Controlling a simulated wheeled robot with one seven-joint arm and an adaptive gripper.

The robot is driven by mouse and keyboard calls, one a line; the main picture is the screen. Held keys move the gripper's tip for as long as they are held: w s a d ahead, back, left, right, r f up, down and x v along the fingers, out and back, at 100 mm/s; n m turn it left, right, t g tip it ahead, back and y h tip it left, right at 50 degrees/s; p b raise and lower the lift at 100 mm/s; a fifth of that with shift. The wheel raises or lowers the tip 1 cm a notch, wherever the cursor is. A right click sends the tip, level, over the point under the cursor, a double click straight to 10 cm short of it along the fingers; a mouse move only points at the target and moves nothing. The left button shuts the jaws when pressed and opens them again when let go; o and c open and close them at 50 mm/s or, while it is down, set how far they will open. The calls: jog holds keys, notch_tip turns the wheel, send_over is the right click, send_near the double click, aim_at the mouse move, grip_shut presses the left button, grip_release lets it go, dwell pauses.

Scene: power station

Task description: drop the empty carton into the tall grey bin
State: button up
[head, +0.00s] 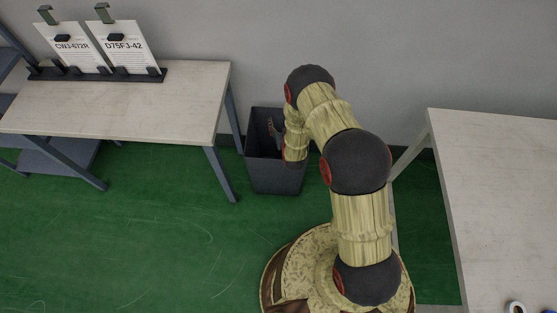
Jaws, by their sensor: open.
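The tall grey bin (275,178) stands on the green floor against the wall, between two tables. My arm reaches over to its right side, and the wrist hides part of the bin's opening. My gripper (273,130) shows only as a small dark and reddish shape at the bin's mouth, left of the wrist. It is open. How deep it sits relative to the rim is hard to tell. I cannot make out the empty carton anywhere in the view; the bin's inside is dark and partly hidden.
A light table (150,105) stands left of the bin, with a black rack (95,75) holding two printed sheets. Another light table (510,190) stands at the right, with a small round white thing (515,307) at its front edge. Green floor (150,240) is clear at the front left.

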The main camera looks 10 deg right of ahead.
jog(key=v, duration=1.1)
jog(key=shift+s, duration=0.25)
jog(key=shift+r, duration=0.1)
